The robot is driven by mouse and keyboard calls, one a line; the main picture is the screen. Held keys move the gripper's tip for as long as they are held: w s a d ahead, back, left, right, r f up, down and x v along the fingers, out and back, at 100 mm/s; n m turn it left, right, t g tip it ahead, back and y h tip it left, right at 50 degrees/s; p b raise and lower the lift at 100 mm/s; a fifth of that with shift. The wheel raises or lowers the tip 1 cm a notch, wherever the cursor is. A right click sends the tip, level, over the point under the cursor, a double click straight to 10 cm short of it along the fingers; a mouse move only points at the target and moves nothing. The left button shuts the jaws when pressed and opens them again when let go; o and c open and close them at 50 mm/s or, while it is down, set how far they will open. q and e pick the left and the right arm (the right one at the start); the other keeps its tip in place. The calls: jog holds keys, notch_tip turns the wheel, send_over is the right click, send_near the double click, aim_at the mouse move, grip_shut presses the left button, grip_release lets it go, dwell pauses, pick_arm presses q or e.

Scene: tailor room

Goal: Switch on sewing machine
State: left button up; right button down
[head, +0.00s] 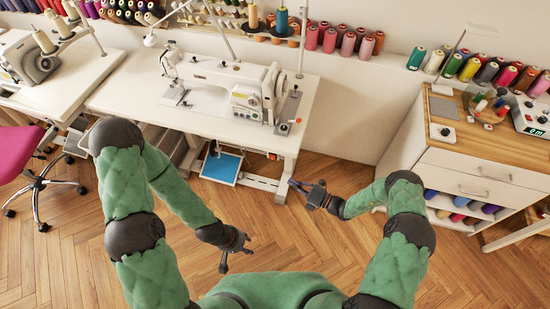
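A white sewing machine (225,78) stands on a white table (135,85) in the upper middle of the head view. A grey plate (290,108) lies by its right end. A small dark-and-grey control piece (284,129) with a reddish spot beside it sits at the table's front right corner; its on or off state is too small to tell. My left gripper (236,262) is over the floor in front of the table, open and empty. My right gripper (300,194) is near the table's front right leg, below the tabletop, open and empty. Neither touches the machine.
A second sewing machine (32,58) stands on another table at the left, with a pink chair (18,150) before it. A blue pedal (221,167) lies under the middle table. A drawer cabinet (470,170) stands at the right. Wooden floor (330,250) is clear between.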

aim_at(272, 157)
jog(key=shift+s, duration=0.1)
jog(key=shift+a, duration=0.15)
jog(key=w+a+r+b, duration=0.1)
jog(key=w+a+b, duration=0.1)
jog(key=w+a, duration=0.5)
jog(key=shift+w+b, duration=0.35)
jog(key=shift+w, duration=0.7)
